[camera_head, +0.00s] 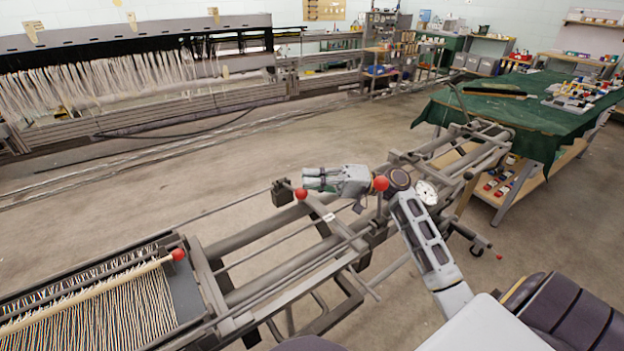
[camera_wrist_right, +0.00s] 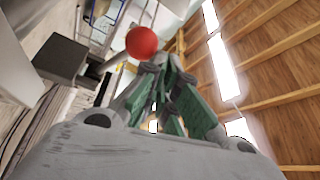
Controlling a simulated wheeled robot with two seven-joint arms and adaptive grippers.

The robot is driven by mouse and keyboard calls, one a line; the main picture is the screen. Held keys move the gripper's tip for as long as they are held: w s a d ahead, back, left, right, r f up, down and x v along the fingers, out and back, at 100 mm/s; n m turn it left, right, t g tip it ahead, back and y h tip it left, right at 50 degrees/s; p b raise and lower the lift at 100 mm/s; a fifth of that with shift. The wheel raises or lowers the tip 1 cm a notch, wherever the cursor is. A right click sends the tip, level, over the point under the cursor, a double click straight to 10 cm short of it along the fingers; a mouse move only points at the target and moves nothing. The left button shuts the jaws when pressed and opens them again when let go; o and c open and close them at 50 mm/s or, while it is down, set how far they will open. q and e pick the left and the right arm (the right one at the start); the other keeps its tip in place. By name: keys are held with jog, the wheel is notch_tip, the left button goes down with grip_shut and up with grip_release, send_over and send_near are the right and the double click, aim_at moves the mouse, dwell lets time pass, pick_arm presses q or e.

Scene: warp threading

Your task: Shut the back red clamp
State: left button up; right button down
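A red ball knob (camera_head: 301,193) sits on a lever beside a dark block at the far rail of the loom frame; I take it as the back red clamp. A red knob (camera_wrist_right: 141,42) also shows large near the fingertips in the right wrist view. My right gripper (camera_head: 308,179) has green-padded fingers and reaches left, just above and beside that knob, apparently not gripping it. Its fingertips (camera_wrist_right: 165,62) come together and look empty. Another red knob (camera_head: 381,183) is by my right wrist. My left gripper is out of the head view.
A third red knob (camera_head: 178,254) ends a wooden rod over the warp threads (camera_head: 95,315) at lower left. Metal frame rails run under my right arm. A green-covered table (camera_head: 465,108) stands at right. Open floor (camera_head: 250,165) lies behind the frame.

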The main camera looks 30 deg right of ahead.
jog(key=shift+f, duration=0.1)
notch_tip(320, 180, up, 10)
dwell(0.7)
dwell(0.3)
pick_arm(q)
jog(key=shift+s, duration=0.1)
pick_arm(e)
jog(key=shift+r, duration=0.25)
